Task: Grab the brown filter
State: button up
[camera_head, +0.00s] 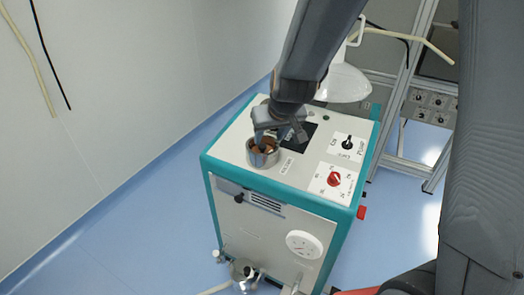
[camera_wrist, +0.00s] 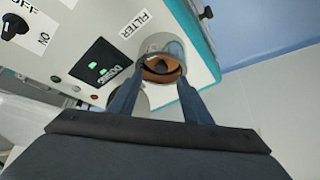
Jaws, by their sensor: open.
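The brown filter (camera_head: 265,147) sits inside a round metal cup (camera_head: 263,160) on top of a white and teal machine. In the wrist view the brown filter (camera_wrist: 160,73) shows as a brown ring with a dark middle, inside the cup's rim (camera_wrist: 160,39). My gripper (camera_head: 270,139) is directly over the cup, pointing down. In the wrist view my gripper (camera_wrist: 163,77) is open, with one blue finger on each side of the filter. Nothing is held between the fingers. I cannot tell whether the fingertips touch the filter or the cup.
The machine top (camera_head: 233,150) also carries a dark display (camera_head: 301,137), a black knob (camera_head: 348,143) and a red knob (camera_head: 334,180). A white lamp-like shade (camera_head: 343,84) is behind it. A metal rack (camera_head: 404,95) stands to the right. Blue floor is clear on the left.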

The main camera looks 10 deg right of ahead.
aim_at(262, 145)
jog(key=b+x, duration=0.1)
jog(key=x, duration=0.2)
jog(key=shift+w+a+r+b, duration=0.1)
jog(key=shift+w+a+b, duration=0.1)
jog(key=shift+w+b, duration=0.15)
jog(key=b+x, duration=0.2)
jog(key=x, duration=0.3)
jog(key=shift+s, duration=0.1)
jog(key=shift+c, duration=0.3)
grip_shut()
